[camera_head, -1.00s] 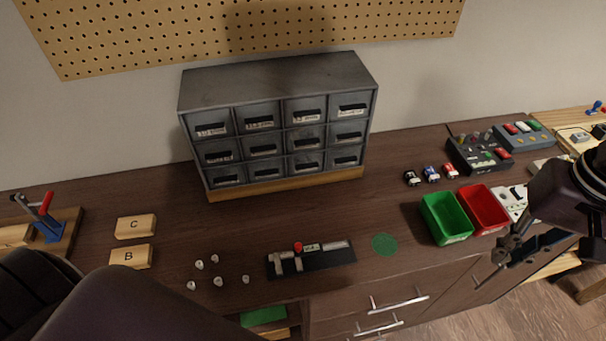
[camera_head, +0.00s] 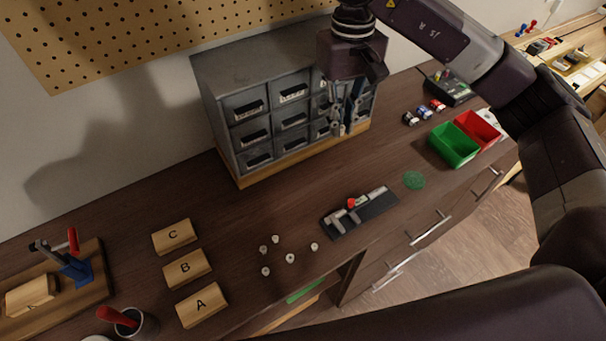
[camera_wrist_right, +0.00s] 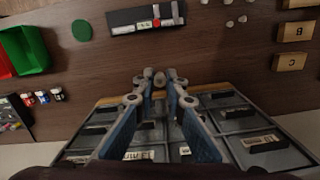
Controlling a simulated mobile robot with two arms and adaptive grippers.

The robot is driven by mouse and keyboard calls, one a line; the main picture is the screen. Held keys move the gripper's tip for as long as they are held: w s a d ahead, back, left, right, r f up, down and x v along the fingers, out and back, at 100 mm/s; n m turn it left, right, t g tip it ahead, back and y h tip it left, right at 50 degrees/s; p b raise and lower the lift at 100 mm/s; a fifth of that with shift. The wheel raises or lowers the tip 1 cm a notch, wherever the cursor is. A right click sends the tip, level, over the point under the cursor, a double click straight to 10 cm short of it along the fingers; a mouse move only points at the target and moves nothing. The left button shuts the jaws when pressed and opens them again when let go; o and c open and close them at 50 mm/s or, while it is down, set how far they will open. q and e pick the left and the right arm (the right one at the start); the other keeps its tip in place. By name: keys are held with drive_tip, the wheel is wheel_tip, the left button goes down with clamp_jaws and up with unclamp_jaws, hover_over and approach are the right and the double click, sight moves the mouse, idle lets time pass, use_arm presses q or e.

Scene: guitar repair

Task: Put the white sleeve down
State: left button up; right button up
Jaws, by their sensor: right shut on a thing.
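My right gripper (camera_head: 338,130) points down in front of the grey drawer cabinet (camera_head: 235,70), above the bench. In the right wrist view its fingertips (camera_wrist_right: 160,80) are closed together on a small pale grey piece (camera_wrist_right: 160,79), which looks like the white sleeve. The fingers mostly cover it, and in the head view I cannot make it out. Several small whitish pieces (camera_head: 290,258) lie on the bench left of the black fixture (camera_head: 377,210), which has metal blocks and a red knob. My left gripper is not in view.
A green disc (camera_head: 414,180) lies right of the fixture. A green bin (camera_head: 453,146) and red bin (camera_head: 480,130) stand farther right. Wooden blocks C (camera_head: 173,237), B (camera_head: 187,268) and A (camera_head: 202,304) lie at left. Bare bench lies between cabinet and fixture.

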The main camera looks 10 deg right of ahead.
wheel_tip(320, 180, down, 7)
drive_tip(key=p, duration=0.4)
hover_over(335, 189)
wheel_tip(335, 189, down, 7)
drive_tip(key=shift+w+r, duration=0.1)
drive_tip(key=shift+f, duration=0.75)
wheel_tip(335, 189, down, 4)
drive_tip(key=shift+f+p, duration=0.1)
drive_tip(key=shift+p, duration=0.5)
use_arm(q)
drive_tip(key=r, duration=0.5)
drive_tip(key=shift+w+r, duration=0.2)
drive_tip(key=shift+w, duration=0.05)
use_arm(e)
drive_tip(key=shift+f, duration=0.1)
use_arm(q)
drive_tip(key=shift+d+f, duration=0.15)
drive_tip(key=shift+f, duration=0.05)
use_arm(e)
drive_tip(key=o, duration=0.7)
